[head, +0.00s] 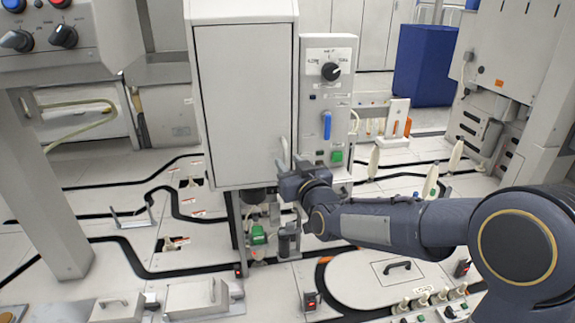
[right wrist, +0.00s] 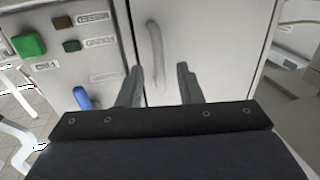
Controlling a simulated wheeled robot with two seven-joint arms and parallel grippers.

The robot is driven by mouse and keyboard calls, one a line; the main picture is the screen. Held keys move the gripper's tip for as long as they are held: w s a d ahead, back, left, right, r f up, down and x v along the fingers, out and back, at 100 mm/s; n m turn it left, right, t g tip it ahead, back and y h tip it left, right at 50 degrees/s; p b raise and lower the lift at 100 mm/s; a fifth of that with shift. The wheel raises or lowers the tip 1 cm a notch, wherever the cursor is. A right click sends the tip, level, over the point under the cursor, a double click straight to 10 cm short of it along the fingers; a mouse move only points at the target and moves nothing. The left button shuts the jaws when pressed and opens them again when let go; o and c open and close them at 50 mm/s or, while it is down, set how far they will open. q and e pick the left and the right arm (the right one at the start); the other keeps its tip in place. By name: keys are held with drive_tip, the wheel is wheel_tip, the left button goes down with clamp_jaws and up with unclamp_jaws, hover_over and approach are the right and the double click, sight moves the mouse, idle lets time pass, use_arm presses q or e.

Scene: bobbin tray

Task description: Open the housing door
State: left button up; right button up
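The housing door (head: 243,105) is a tall light-grey panel on the front of a grey housing in the middle of the head view. It looks shut. Its curved pale handle (head: 284,152) sits low near the door's right edge; it also shows in the right wrist view (right wrist: 155,48). My right gripper (head: 288,168) is at the lower right of the door, close to the handle. In the right wrist view its two fingers (right wrist: 160,80) are spread, with the handle ahead between their tips. I cannot tell if they touch it. My left gripper is not in view.
A control panel (head: 314,112) with a black knob, blue lever and green button stands right beside the door. A grey post (head: 45,180) rises at left. Green-capped parts and a dark cylinder sit below the housing. Black cable lines run across the pale floor panel.

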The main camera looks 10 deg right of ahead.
drive_tip(key=shift+w+a, duration=0.1)
drive_tip(key=shift+w, duration=0.75)
clamp_jaws()
